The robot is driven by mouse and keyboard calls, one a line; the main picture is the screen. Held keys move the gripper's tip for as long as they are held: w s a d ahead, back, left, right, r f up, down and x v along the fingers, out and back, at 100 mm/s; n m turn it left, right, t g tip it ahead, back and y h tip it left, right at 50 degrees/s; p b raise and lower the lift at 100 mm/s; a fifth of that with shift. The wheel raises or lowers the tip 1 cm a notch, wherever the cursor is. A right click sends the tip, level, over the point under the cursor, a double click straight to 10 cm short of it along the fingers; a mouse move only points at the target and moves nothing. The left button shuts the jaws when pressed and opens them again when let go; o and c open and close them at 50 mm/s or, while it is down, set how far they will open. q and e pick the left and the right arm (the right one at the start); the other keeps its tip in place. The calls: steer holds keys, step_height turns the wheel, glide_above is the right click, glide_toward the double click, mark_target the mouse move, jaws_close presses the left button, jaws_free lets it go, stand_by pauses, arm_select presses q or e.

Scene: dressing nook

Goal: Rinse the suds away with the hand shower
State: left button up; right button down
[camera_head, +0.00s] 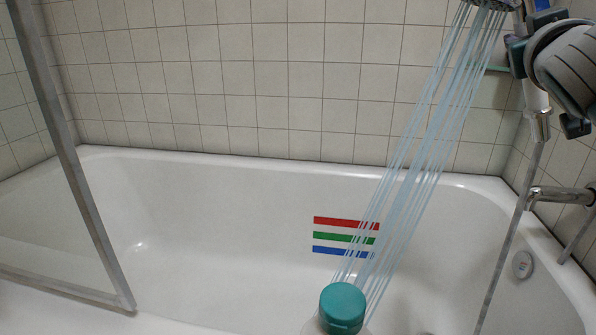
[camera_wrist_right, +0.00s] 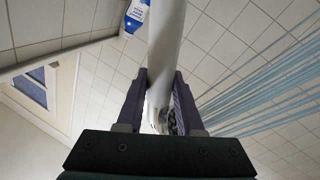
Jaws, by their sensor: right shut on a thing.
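My right gripper (camera_head: 528,50) is at the upper right of the head view, shut on the white handle of the hand shower (camera_head: 536,97). In the wrist view, the handle (camera_wrist_right: 166,45) passes between the two fingers of this gripper (camera_wrist_right: 160,98). The shower head is partly cut off by the top edge of the head view. Water jets (camera_head: 432,140) run from it down and left into the white bathtub (camera_head: 200,178). They cross red, green and blue stripes on the tub's inner wall. I make out no suds. My left gripper is not in view.
A bottle with a teal cap (camera_head: 342,304) stands at the bottom centre, in front of the lower jets. A metal-framed screen (camera_head: 82,190) is at the left. A tap (camera_head: 560,197) and the shower hose (camera_head: 503,262) are at the right.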

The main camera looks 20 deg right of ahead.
steer(key=s+a+r+m+p, duration=0.2)
steer(key=r+p, duration=1.1)
steer(key=p, duration=0.1)
steer(key=s+a+r+m+g+p, duration=0.1)
steer(key=s+a+r+m+p, duration=0.1)
steer(key=r+p, duration=1.2)
steer(key=shift+s+m, duration=0.5)
steer(key=shift+s, duration=0.05)
stand_by(0.3)
steer(key=shift+r, duration=0.1)
stand_by(0.8)
